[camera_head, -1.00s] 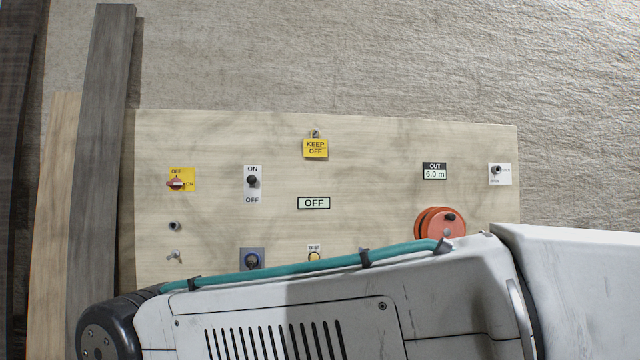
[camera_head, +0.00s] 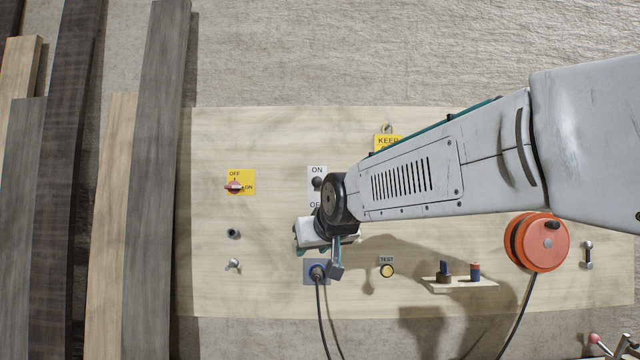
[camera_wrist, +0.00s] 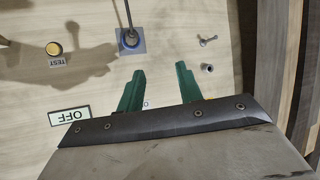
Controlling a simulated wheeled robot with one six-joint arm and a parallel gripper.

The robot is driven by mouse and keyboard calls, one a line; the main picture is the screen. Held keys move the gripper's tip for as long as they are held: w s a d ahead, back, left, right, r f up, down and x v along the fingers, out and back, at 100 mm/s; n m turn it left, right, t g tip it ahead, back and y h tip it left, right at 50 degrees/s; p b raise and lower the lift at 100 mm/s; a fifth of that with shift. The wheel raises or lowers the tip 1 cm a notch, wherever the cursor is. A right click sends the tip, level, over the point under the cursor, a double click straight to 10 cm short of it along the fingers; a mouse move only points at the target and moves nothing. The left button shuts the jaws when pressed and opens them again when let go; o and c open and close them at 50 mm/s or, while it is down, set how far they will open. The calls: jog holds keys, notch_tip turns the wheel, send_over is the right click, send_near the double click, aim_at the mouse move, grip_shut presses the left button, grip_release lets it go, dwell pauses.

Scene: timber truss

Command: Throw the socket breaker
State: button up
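A white switch plate marked ON and OFF (camera_head: 317,171) is on the board, its dark knob (camera_head: 317,184) near the ON label. My wrist partly covers the lower part. Below it, a blue socket (camera_head: 316,271) has a black cable running into it; it also shows in the wrist view (camera_wrist: 130,39). My gripper (camera_head: 312,240) is in front of the board between the switch plate and the socket. In the wrist view its green fingers (camera_wrist: 160,78) are apart with nothing between them. A display reads OFF (camera_wrist: 69,116).
A red rotary switch on a yellow plate (camera_head: 240,183) is to the left. A TEST button (camera_head: 387,271), a small shelf (camera_head: 460,284) and an orange cable reel (camera_head: 538,242) are to the right. Timber planks (camera_head: 150,180) stand at the left.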

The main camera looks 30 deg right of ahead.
aim_at(318, 181)
jog(key=w+d+r+t+h, duration=0.1)
jog(key=w+d+r+t, duration=0.3)
jog(key=r, duration=0.3)
jog(key=w+d+r+t+h, duration=0.1)
jog(key=w+d+r+h, duration=0.1)
jog(key=w+d+r, duration=0.4)
jog(key=shift+m, duration=0.4)
jog(key=w, duration=0.2)
jog(key=w+r, duration=0.1)
jog(key=w+d, duration=0.1)
jog(key=w, duration=0.1)
jog(key=shift+w+d+r, duration=0.1)
jog(key=shift+w+r, duration=0.1)
jog(key=shift+w, duration=0.15)
jog(key=shift+w+d, duration=0.1)
jog(key=shift+w, duration=0.3)
jog(key=c, duration=0.7)
